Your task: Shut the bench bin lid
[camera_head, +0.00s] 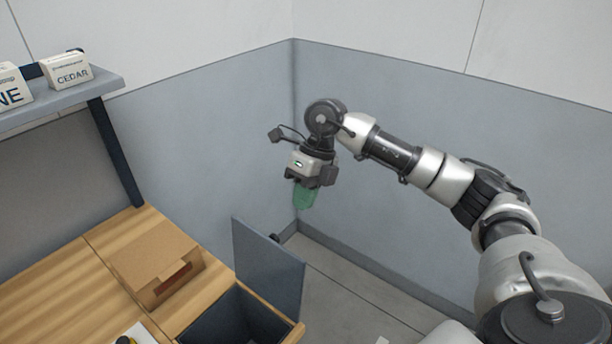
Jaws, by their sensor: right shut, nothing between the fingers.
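The bench bin (212,326) is a dark open box set at the right end of the wooden bench. Its lid (268,262), a grey-blue panel, stands up along the bin's far right side, so the bin is open. My right gripper (304,197), with green fingers, is shut and empty. In the picture it is above and to the right of the lid's top edge, apart from it. My left gripper is not in view.
A cardboard box (155,262) sits on the wooden bench (50,300), left of the bin. A shelf (60,96) with a box labelled CEDAR (70,72) is at upper left. Grey wall panels meet in a corner behind my right arm. The floor right of the lid looks mostly clear.

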